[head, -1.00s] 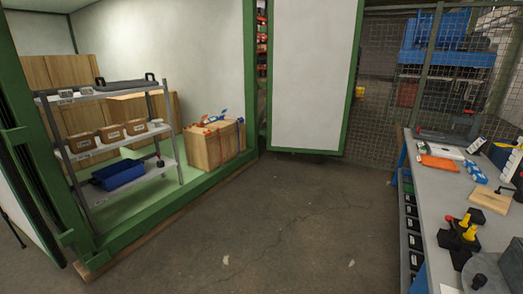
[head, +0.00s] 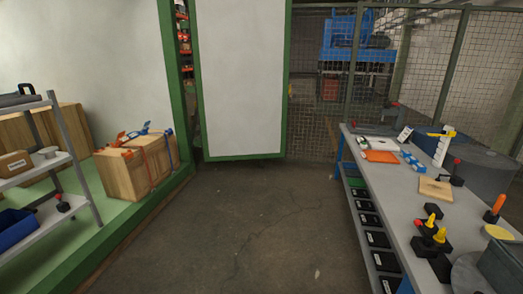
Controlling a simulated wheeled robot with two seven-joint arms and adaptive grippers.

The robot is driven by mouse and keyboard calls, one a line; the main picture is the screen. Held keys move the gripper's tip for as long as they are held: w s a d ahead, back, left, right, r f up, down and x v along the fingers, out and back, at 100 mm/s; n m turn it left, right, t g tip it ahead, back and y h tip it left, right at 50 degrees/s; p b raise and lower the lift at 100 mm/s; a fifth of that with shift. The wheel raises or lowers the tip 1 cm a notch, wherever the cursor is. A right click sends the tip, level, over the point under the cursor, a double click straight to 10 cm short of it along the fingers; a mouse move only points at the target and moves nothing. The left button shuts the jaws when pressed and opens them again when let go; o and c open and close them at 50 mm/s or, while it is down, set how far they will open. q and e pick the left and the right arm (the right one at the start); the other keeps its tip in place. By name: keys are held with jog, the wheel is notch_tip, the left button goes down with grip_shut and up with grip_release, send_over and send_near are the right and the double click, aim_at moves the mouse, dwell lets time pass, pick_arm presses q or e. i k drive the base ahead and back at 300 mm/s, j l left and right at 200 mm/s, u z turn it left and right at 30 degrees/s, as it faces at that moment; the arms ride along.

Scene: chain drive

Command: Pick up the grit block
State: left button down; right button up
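No thing in the head view can be told for certain as the grit block. Small items lie on the grey workbench (head: 388,205) at the right. Among them are an orange flat piece (head: 381,156), a blue piece (head: 412,162), a wooden board (head: 436,189) and a small black block (head: 433,211). A black fixture with yellow knobs (head: 432,243) stands nearer. Neither of my grippers is in view.
A metal shelf rack (head: 78,180) stands at the left, cut by the picture edge. A strapped wooden crate (head: 124,174) stands beside it on the green floor. A white green-framed panel (head: 241,80) and wire mesh close the back. The concrete floor (head: 240,225) between is clear.

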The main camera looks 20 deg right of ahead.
aim_at(429, 208)
jog(key=i+z, duration=0.65)
jog(key=i, duration=0.15)
jog(key=i+j+z, duration=0.1)
jog(key=i+z, duration=0.3)
jog(key=i, duration=0.15)
jog(key=i+j+z, duration=0.3)
jog(key=i+z, duration=0.15)
jog(key=i+j+z, duration=0.75)
jog(key=j+z, duration=0.2)
jog(key=j, duration=0.15)
jog(key=i+j+z, duration=0.25)
jog(key=j, duration=0.15)
jog(key=j+z, duration=0.35)
jog(key=j, duration=0.5)
